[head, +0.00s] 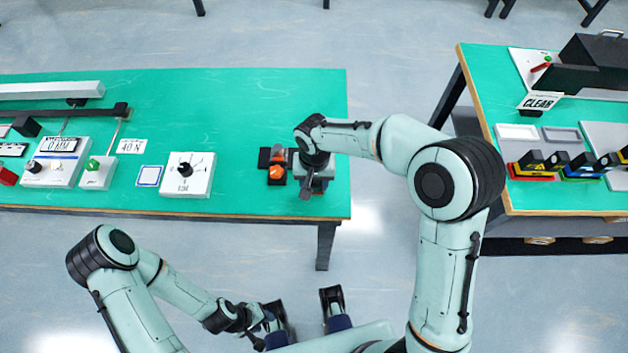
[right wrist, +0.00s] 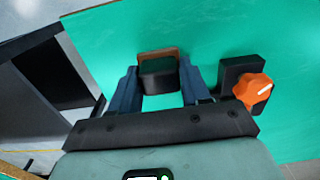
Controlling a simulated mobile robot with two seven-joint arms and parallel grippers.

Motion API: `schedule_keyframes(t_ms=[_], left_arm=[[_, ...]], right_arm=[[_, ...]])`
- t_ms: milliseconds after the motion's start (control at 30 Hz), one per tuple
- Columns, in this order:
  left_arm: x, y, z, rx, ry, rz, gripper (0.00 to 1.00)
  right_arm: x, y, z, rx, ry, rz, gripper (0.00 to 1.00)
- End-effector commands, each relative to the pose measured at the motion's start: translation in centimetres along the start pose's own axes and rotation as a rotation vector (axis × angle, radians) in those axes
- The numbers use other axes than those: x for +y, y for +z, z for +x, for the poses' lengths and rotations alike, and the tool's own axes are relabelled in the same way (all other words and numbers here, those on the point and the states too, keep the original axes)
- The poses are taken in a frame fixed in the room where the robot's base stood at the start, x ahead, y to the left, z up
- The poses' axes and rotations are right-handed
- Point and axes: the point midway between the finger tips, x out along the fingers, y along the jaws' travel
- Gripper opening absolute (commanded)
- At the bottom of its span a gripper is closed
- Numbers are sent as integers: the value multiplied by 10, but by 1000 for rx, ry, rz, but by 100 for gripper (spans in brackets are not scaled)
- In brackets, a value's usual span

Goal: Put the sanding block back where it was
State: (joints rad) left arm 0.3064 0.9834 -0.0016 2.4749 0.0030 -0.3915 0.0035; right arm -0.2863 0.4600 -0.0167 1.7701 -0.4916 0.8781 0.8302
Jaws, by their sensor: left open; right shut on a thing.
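In the right wrist view, the sanding block (right wrist: 158,75), dark with a brown face along its far edge, sits between the two blue fingers of my right gripper (right wrist: 162,84). The gripper is shut on it, over the green table top; I cannot tell whether the block touches the table. In the head view my right gripper (head: 313,178) is near the right end of the long green table (head: 240,110), just right of an orange knob (head: 276,172), and mostly hides the block. My left gripper (head: 266,323) is open and empty, low in front of the table.
The orange knob, also in the right wrist view (right wrist: 253,90), stands close beside the gripper on a dark mount. Left of it are a white dial box (head: 187,175), a blue-edged white square (head: 149,176) and a "40 N" sign (head: 131,146). A second green table (head: 483,97) stands right.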

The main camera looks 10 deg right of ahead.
Motion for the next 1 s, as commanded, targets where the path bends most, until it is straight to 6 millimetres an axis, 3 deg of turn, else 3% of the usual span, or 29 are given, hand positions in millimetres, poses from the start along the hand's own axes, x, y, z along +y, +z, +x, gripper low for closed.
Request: schedule_keyframes(t_ms=[333, 367, 400, 433, 767, 1000], left_arm=[[0, -1, 2, 4, 1, 0, 43], [0, -1, 2, 4, 1, 0, 43], [0, -1, 2, 4, 1, 0, 43], [0, -1, 1, 4, 1, 0, 43], [0, 0, -1, 2, 1, 0, 43], [1, 2, -4, -4, -1, 0, 43]], right_arm=[[0, 0, 4, 1, 0, 0, 18], [0, 0, 3, 1, 0, 0, 56], [0, 0, 3, 1, 0, 0, 69], [0, 0, 2, 1, 0, 0, 72], [0, 0, -1, 1, 0, 0, 72], [-1, -1, -39, 5, -3, -1, 72]])
